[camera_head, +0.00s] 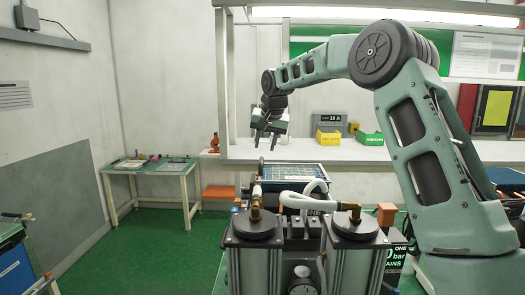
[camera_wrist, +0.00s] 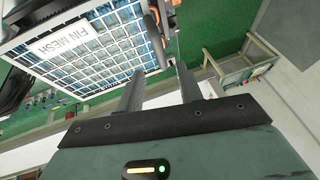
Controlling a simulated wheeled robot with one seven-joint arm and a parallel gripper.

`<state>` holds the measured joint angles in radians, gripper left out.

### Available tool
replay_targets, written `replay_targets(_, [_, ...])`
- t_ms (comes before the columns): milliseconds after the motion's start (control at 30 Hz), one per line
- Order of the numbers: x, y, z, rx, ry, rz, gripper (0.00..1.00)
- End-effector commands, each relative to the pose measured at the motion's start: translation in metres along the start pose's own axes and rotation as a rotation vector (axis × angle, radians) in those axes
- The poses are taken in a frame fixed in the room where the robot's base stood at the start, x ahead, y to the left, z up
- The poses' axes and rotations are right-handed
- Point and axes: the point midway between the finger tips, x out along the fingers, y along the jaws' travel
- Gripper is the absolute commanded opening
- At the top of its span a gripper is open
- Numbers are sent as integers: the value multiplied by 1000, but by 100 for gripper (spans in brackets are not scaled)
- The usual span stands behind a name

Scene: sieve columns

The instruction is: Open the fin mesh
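The fin mesh (camera_wrist: 98,62) is a white grid over blue, with a label reading FIN MESH, at the upper left of the wrist view. In the head view the fin mesh (camera_head: 293,172) lies nearly flat behind the two cylinders and looks closed down. A dark rod-like handle (camera_wrist: 154,38) stands at its right edge in the wrist view. My gripper (camera_wrist: 158,72) is open and empty, with its fingertips pointing toward that handle but apart from it. In the head view my gripper (camera_head: 268,138) hangs above and slightly left of the mesh.
Two grey cylinders with brass fittings (camera_head: 255,220) and a white hose (camera_head: 297,200) stand in front of the mesh. A white bench (camera_head: 330,150) with a yellow bin (camera_head: 328,139) and a green bin (camera_head: 370,138) is behind. A small table (camera_head: 155,167) stands left; green floor between is clear.

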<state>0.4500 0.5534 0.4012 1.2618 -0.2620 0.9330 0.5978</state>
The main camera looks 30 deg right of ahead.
Motion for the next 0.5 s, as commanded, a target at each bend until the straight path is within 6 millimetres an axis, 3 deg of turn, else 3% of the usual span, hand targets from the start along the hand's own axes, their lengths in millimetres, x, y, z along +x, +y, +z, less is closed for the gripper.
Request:
replay_targets(233, [39, 0, -1, 1, -2, 1, 36])
replay_targets(500, [56, 0, 0, 0, 0, 1, 36])
